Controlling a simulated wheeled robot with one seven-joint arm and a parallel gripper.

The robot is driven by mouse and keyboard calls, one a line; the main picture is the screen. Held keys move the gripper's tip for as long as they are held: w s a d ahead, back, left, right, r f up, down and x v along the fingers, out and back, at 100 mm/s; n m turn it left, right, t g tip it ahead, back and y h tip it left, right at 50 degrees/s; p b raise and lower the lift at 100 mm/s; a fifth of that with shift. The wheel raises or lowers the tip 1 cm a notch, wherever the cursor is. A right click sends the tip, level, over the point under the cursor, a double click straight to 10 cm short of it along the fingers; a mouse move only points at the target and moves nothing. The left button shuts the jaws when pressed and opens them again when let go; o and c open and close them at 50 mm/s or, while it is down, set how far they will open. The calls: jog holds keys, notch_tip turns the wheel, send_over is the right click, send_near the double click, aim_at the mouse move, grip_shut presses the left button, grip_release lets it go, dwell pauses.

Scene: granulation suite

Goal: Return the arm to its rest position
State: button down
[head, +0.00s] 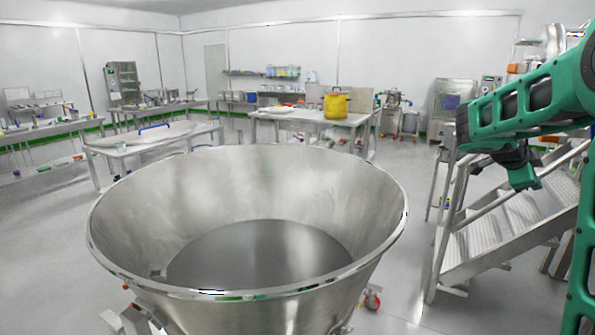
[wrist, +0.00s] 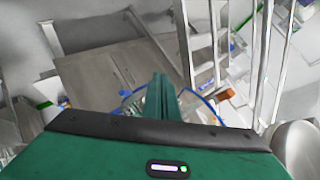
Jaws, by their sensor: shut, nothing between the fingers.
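My green arm (head: 525,105) reaches in from the right side of the head view, raised and bent, apart from the large steel bowl. In the wrist view my gripper (wrist: 161,88) shows as two green fingers pressed together with nothing between them. The fingers touch nothing that I can see. The fingertips cannot be made out clearly in the head view.
A wide steel bowl (head: 130,207) fills the front middle. Metal steps with a handrail (head: 495,215) stand at the right, behind my arm. A table (head: 350,119) with a yellow pot (head: 336,105) stands farther back. Benches line the left. Open floor (head: 45,260) lies left of the bowl.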

jog(key=s+a+f+n+g+y, duration=0.1)
jog(key=s+a+f+n+y, duration=0.2)
jog(key=s+a+f+n, duration=0.2)
jog(key=s+a+f+n+g+y, duration=0.1)
jog(key=s+a+f+n+y, duration=0.3)
jog(key=s, duration=1.4)
jog(key=s+a+f+n+g+y, duration=0.1)
jog(key=s+a+f+n+y, duration=0.3)
jog(key=s+a+n, duration=0.5)
jog(key=s+a+f, duration=0.2)
jog(key=a, duration=0.4)
jog(key=shift+s, duration=0.2)
jog(key=shift+f, duration=0.1)
